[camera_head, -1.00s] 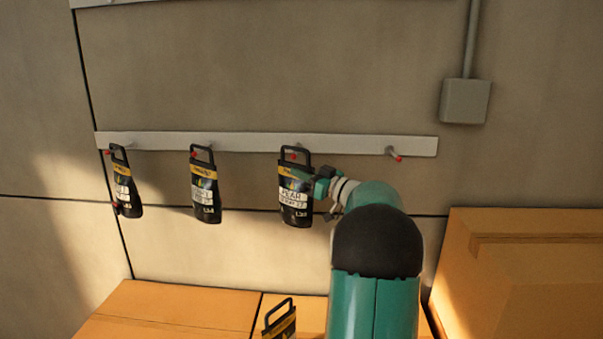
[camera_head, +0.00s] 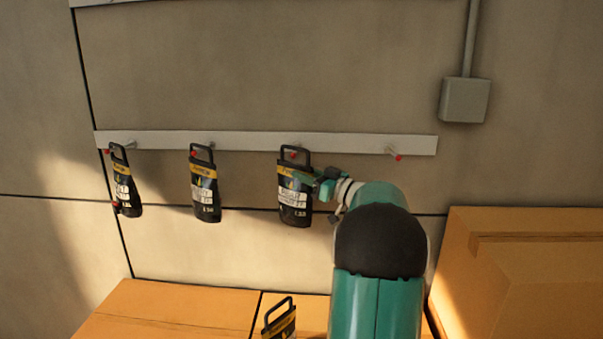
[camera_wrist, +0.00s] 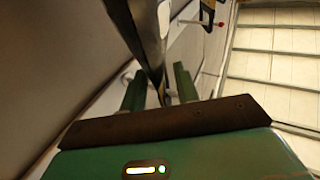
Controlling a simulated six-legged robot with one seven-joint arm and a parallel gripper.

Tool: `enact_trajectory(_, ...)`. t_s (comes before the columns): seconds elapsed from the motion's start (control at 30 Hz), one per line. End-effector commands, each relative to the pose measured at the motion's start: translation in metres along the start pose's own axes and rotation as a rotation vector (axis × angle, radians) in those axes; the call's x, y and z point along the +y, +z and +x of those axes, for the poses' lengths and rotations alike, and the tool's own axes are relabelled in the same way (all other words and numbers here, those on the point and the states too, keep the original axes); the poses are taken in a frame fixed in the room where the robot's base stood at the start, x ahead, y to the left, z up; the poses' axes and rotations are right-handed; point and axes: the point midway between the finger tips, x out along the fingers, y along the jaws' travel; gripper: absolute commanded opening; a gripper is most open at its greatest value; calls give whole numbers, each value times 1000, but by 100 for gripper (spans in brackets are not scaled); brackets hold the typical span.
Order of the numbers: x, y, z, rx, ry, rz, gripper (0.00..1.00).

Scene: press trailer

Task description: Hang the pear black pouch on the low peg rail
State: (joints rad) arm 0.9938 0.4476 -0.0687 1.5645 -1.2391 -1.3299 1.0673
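The pear black pouch (camera_head: 294,207), black with a yellow band and white label, is upright at the third peg of the low peg rail (camera_head: 345,144). The peg's red tip (camera_head: 293,155) shows inside its handle loop. My gripper (camera_head: 311,181) is at the pouch's right edge. In the wrist view, a dark pouch (camera_wrist: 146,30) stands edge-on between the two green fingers (camera_wrist: 160,88). The fingers look spread, with gaps beside the pouch. The contact between loop and peg is too small to see.
Two similar pouches hang left on the rail, one in the middle (camera_head: 205,194) and one far left (camera_head: 125,190). The right peg (camera_head: 395,154) is bare. Another pouch (camera_head: 279,322) stands low in front near cardboard boxes (camera_head: 175,308). A big box (camera_head: 530,270) fills the right.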

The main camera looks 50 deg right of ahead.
Motion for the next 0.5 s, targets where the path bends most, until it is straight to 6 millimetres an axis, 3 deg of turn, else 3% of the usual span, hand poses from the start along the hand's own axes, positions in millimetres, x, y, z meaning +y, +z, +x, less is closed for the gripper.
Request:
enact_trajectory(0.3,1,-1,-70,1,4,-1,31)
enact_trajectory(0.5,0,-2,-106,2,2,-2,31)
